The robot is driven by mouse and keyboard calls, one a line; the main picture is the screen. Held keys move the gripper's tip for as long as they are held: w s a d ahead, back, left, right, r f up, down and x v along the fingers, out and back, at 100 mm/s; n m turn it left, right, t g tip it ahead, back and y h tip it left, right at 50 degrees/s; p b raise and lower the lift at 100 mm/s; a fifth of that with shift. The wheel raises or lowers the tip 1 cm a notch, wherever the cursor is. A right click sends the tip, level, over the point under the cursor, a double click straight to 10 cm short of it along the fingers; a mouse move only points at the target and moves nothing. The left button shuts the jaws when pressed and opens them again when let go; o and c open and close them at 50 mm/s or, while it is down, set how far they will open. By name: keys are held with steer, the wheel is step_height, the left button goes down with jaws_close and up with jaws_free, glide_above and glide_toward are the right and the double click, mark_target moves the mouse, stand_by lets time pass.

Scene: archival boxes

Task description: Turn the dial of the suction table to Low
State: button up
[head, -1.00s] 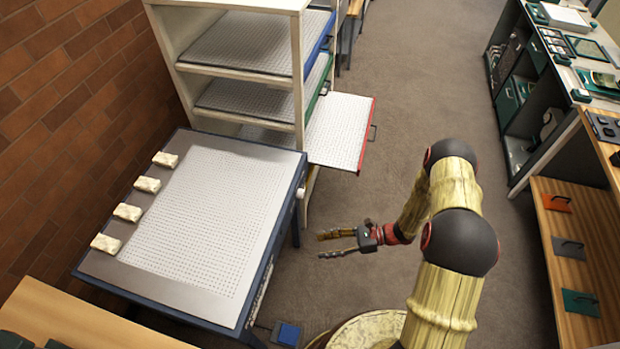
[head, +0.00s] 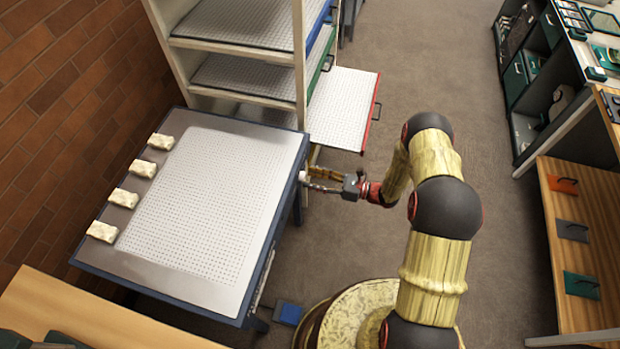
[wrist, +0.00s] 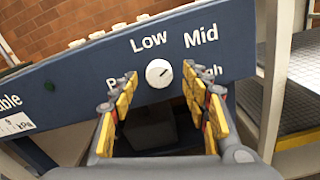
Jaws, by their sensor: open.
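The suction table (head: 284,205) has a perforated grey top and a dark blue front panel, which fills the wrist view (wrist: 80,85). The round white dial (wrist: 158,73) sits on that panel; it also shows at the table's right edge in the head view (head: 303,176). "Low" is printed above the dial and "Mid" to its upper right. Two lower labels are partly hidden by my fingers. A small dark mark on the dial points to the upper right. My gripper (head: 309,180) is open, with one yellow-padded finger on each side of the dial. I cannot tell whether they touch it.
A shelf rack (head: 300,60) stands close behind the table, with a red-edged perforated tray (head: 345,112) pulled out near my arm. Several pale blocks (head: 145,169) line the table's left side. A blue pedal (head: 288,313) lies on the floor below. Open floor lies to the right.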

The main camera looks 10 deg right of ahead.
steer(key=shift+w+a, duration=0.2)
steer(key=shift+a, duration=0.4)
steer(key=c, duration=0.3)
steer(key=c, duration=0.8)
steer(key=shift+c, duration=0.3)
steer(key=shift+n, duration=0.4)
steer(key=n+b, duration=0.3)
steer(key=n, duration=0.2)
steer(key=shift+f, duration=0.1)
steer(key=n+b, duration=0.2)
steer(key=n, duration=0.3)
steer(key=shift+s+n, duration=0.1)
steer(key=shift+n, duration=0.3)
